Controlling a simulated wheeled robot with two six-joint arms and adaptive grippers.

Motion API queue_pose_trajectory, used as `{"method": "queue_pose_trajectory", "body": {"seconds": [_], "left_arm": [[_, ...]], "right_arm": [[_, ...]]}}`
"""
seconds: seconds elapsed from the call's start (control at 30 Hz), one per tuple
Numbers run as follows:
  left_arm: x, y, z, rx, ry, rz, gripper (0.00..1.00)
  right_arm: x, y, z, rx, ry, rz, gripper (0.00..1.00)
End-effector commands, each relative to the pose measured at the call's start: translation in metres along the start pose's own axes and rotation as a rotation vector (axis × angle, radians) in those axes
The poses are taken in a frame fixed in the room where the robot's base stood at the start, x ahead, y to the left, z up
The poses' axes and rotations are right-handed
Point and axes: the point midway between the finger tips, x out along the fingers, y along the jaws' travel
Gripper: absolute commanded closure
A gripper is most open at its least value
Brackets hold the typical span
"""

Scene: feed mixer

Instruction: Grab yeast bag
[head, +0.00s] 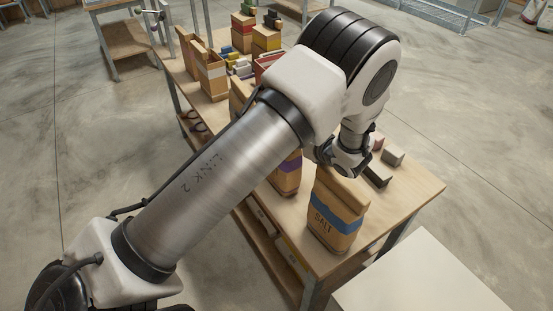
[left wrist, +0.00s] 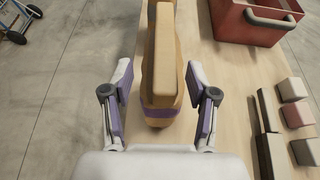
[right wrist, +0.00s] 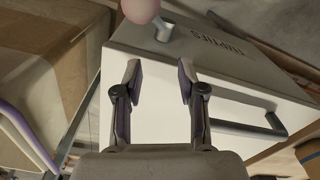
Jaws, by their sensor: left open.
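A brown bag with a purple band (left wrist: 160,112) stands on the wooden table, seen from above in the left wrist view. It also shows in the head view (head: 286,180), partly behind my left arm; no name on it can be read. My left gripper (left wrist: 158,75) is open, with one finger on each side of the bag's near end and gaps on both sides. In the head view my left forearm and wrist hide the fingers. A bag marked SALT with a blue band (head: 333,222) stands nearer. My right gripper (right wrist: 159,70) is open and empty.
A red bin (left wrist: 235,22) and several small blocks (left wrist: 298,115) lie right of the purple-banded bag. Other bags (head: 212,75) stand farther along the table (head: 410,190). A pale box with a handle and pink knob (right wrist: 140,10) is before my right gripper.

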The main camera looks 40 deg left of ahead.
Motion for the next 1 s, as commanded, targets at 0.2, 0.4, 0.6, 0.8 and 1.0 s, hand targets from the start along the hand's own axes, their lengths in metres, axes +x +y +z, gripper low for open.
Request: {"method": "queue_pose_trajectory", "body": {"seconds": [0.2, 0.4, 0.6, 0.8, 1.0], "left_arm": [[0.030, -0.004, 0.006, -0.004, 0.005, 0.005, 0.42], [0.059, -0.006, 0.002, -0.006, 0.002, 0.002, 0.42], [0.061, -0.006, 0.000, -0.006, 0.002, 0.001, 0.42], [0.061, -0.006, 0.000, -0.007, 0.002, 0.001, 1.00], [0.060, -0.007, 0.002, -0.009, 0.000, 0.000, 1.00]], "right_arm": [[-0.029, 0.000, 0.000, 0.000, 0.000, 0.000, 0.60], [-0.039, 0.000, 0.000, 0.000, 0.001, 0.000, 0.60], [-0.037, 0.000, 0.000, 0.000, 0.000, 0.000, 0.60], [-0.037, 0.000, 0.000, 0.000, 0.000, 0.000, 0.60], [-0.037, 0.000, 0.000, 0.000, 0.001, 0.000, 0.60]]}}
